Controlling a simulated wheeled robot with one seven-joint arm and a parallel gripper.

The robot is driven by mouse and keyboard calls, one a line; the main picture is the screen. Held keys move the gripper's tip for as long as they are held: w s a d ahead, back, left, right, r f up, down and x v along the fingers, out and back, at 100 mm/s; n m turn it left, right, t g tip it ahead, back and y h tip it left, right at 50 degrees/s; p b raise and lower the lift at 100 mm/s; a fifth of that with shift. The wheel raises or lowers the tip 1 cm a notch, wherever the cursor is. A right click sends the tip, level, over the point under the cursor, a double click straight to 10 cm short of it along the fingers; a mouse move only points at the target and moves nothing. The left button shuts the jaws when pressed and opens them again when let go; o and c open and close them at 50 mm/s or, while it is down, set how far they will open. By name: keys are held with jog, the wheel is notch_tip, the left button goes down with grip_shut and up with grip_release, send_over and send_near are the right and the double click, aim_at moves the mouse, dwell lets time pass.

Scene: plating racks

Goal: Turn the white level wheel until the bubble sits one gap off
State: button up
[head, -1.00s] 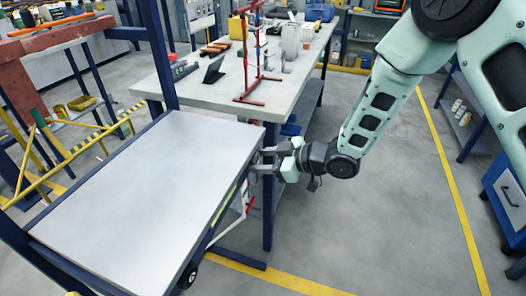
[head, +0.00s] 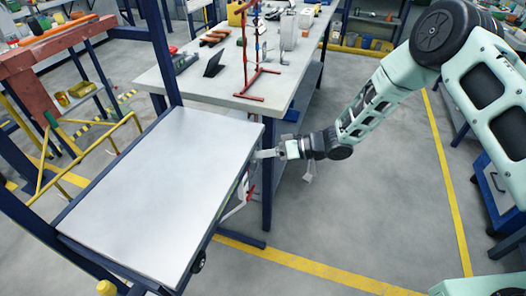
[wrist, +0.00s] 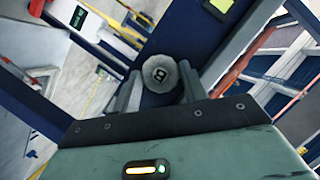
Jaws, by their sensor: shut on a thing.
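A pale grey-white round wheel marked "B" (wrist: 158,73) sits on a dark blue post in the wrist view. My gripper (wrist: 160,90) has one finger on each side of the wheel and is shut on it. In the head view my gripper (head: 265,154) is at the right edge of the flat light-grey platform (head: 165,190), and the wheel cannot be made out there. I cannot make out the level's bubble in either view.
A workbench (head: 290,95) with a red stand (head: 258,85) is behind my gripper. A brownish-red beam (head: 50,45) and yellow rails (head: 85,150) stand at the left. Floor to the right of the platform is open, with a yellow line (head: 300,265).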

jog(key=shift+f+m+g+y, duration=0.1)
jog(key=shift+m+g+y, duration=0.25)
jog(key=shift+m, duration=0.45)
jog(key=o, duration=0.7)
jog(key=shift+d, duration=0.15)
jog(key=b+v, duration=0.2)
jog(key=v, duration=1.5)
jog(key=shift+d, duration=0.15)
